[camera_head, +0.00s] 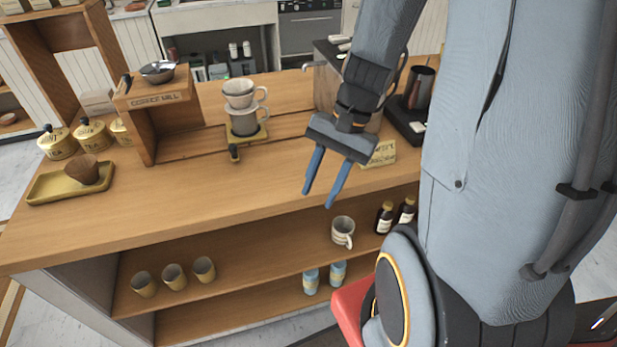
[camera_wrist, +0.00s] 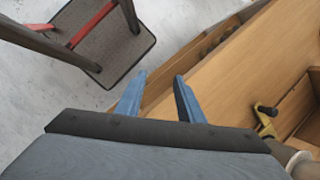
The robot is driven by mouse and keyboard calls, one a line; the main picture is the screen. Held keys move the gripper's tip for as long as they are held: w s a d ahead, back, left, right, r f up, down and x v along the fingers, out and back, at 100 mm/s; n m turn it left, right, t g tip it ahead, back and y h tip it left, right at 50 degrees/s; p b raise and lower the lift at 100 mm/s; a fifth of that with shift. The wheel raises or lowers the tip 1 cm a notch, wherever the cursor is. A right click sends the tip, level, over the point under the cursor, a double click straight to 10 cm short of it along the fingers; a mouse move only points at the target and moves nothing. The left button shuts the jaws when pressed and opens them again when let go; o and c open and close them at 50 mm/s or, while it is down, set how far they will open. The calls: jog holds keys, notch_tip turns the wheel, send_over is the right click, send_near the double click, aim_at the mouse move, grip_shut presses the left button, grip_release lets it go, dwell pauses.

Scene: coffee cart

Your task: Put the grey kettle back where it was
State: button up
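My gripper (camera_head: 318,200) is open, its two blue fingers pointing down over the counter's front edge in the head view. In the wrist view my gripper (camera_wrist: 160,78) has nothing between its fingers. A dark grey metallic vessel (camera_head: 420,84) stands upright at the right of the counter, partly hidden by my arm; I cannot tell whether it is the kettle. It appears to be on a black base (camera_head: 402,122). A small grey spout-like part (camera_head: 309,66) shows left of my arm, its body not clear.
A dripper (camera_head: 239,93) sits on a carafe (camera_head: 245,121) on a yellow stand. A mug (camera_head: 342,229), cups and bottles stand on lower shelves. The front counter centre is clear.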

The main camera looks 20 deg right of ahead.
jog(key=n+h, duration=0.1)
jog(key=n, duration=0.2)
jog(key=w+a+r+n+t+h, duration=0.1)
jog(key=n, duration=0.3)
jog(key=a+r+n+t+h, duration=0.1)
jog(key=n+h, duration=0.1)
jog(key=n, duration=0.1)
jog(key=shift+w+a+r, duration=0.15)
jog(key=shift+r, duration=0.05)
dwell(0.6)
